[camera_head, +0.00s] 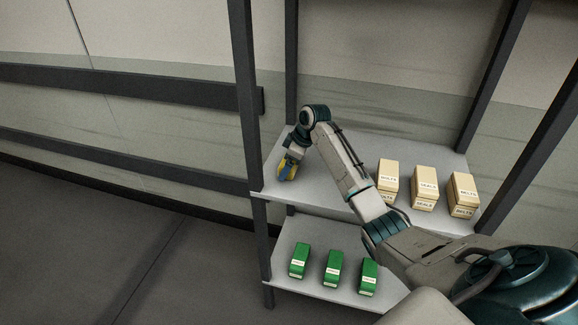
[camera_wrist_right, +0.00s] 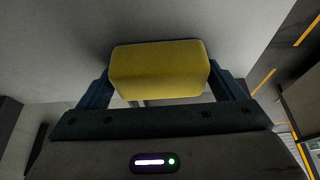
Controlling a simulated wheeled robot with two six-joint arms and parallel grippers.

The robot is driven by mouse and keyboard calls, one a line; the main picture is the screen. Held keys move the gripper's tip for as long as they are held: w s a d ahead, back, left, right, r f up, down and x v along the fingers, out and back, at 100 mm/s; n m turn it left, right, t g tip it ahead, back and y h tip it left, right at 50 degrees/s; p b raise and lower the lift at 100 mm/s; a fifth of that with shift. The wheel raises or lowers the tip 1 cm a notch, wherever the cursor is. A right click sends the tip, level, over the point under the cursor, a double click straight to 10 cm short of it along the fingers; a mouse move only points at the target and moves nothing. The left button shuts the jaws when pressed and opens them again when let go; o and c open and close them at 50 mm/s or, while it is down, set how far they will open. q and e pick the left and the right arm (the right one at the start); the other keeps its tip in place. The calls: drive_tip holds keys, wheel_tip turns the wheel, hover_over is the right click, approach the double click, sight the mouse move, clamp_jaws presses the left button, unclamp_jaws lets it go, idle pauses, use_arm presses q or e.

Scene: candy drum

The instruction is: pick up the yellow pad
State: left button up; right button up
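The yellow pad (camera_wrist_right: 158,72) is a small block with rounded edges. In the right wrist view it sits between the two blue fingers of my right gripper (camera_wrist_right: 160,80), which meet its two sides. The gripper is shut on it. In the head view my right gripper (camera_head: 288,166) points down over the left end of the upper shelf, with the yellow pad (camera_head: 286,172) partly hidden at its fingers. Whether the pad still touches the shelf is not clear. My left gripper is not in view.
The lower shelf (camera_head: 297,228) holds 3 green boxes (camera_head: 333,267). Dark rack posts (camera_head: 248,110) stand at the sides. The upper shelf's left part is otherwise clear.

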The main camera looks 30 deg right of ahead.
drive_tip(key=c, duration=0.5)
drive_tip(key=shift+c, duration=0.2)
drive_tip(key=shift+r, duration=0.5)
wheel_tip(320, 180, up, 2)
drive_tip(key=shift+w+r+b, duration=0.1)
drive_tip(key=shift+r+b, duration=0.05)
drive_tip(key=shift+b, duration=0.6)
drive_tip(key=s+a+r+b, duration=0.1)
drive_tip(key=s+a+b, duration=0.1)
drive_tip(key=s+a, duration=0.7)
drive_tip(key=shift+s+r, duration=0.4)
drive_tip(key=shift+s, duration=1.8)
drive_tip(key=shift+a, duration=0.1)
